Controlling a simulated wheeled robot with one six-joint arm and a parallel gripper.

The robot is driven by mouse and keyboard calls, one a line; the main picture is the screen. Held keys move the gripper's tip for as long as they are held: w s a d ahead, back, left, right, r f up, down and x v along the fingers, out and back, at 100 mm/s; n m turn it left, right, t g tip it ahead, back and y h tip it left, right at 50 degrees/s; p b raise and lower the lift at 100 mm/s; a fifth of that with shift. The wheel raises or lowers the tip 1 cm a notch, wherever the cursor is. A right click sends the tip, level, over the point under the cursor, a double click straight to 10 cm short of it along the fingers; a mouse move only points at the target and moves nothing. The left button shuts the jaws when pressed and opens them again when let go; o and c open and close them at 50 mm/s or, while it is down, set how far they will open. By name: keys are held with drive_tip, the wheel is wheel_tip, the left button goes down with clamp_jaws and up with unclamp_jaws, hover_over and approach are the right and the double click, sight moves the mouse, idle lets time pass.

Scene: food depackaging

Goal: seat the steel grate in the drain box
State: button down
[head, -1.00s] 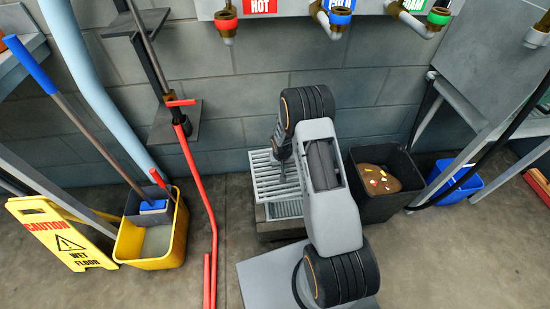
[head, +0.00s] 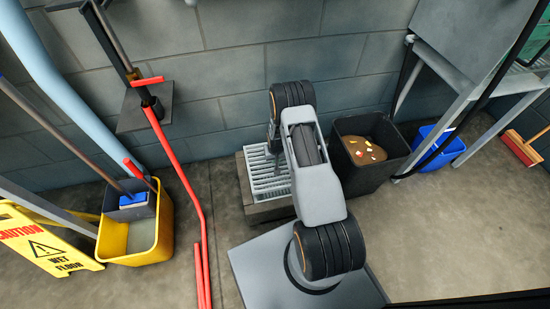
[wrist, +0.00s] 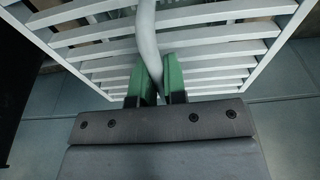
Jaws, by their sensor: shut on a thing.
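The steel grate (head: 262,184) is a pale slatted panel over the top of the dark drain box (head: 270,212) by the wall. In the head view its outline lies close to the box rim; my arm covers its right part, and I cannot tell whether it rests in the box or hovers just above. In the wrist view the grate (wrist: 215,49) fills the upper part, with a curved handle (wrist: 146,38) across its slats. My gripper (wrist: 158,88) has green fingers shut on this handle. In the head view my gripper (head: 273,146) is small and partly hidden.
A black bin (head: 362,185) with brown contents stands close to the right of the drain box. A red pipe (head: 185,185) runs left of it, with a yellow mop bucket (head: 150,240) and caution sign (head: 45,245) farther left. A blue bin (head: 440,148) is at right.

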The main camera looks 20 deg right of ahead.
drive_tip(key=shift+f+b, duration=0.15)
drive_tip(key=shift+b, duration=0.2)
drive_tip(key=shift+f+b, duration=2.3)
drive_tip(key=shift+f, duration=0.35)
drive_tip(key=shift+f+b, duration=1.65)
drive_tip(key=shift+b, duration=0.25)
idle(0.7)
drive_tip(key=c, duration=1.2)
unclamp_jaws()
drive_tip(key=shift+o, duration=0.5)
drive_tip(key=shift+s+f, duration=0.1)
drive_tip(key=shift+s, duration=0.05)
drive_tip(key=r+p, duration=0.2)
drive_tip(key=r, duration=0.2)
drive_tip(key=s+r+p, duration=0.1)
drive_tip(key=r+p, duration=0.1)
drive_tip(key=r, duration=0.3)
drive_tip(key=a+r+p, duration=0.1)
drive_tip(key=r+p, duration=0.1)
drive_tip(key=r, duration=0.2)
drive_tip(key=shift+s+r, duration=0.4)
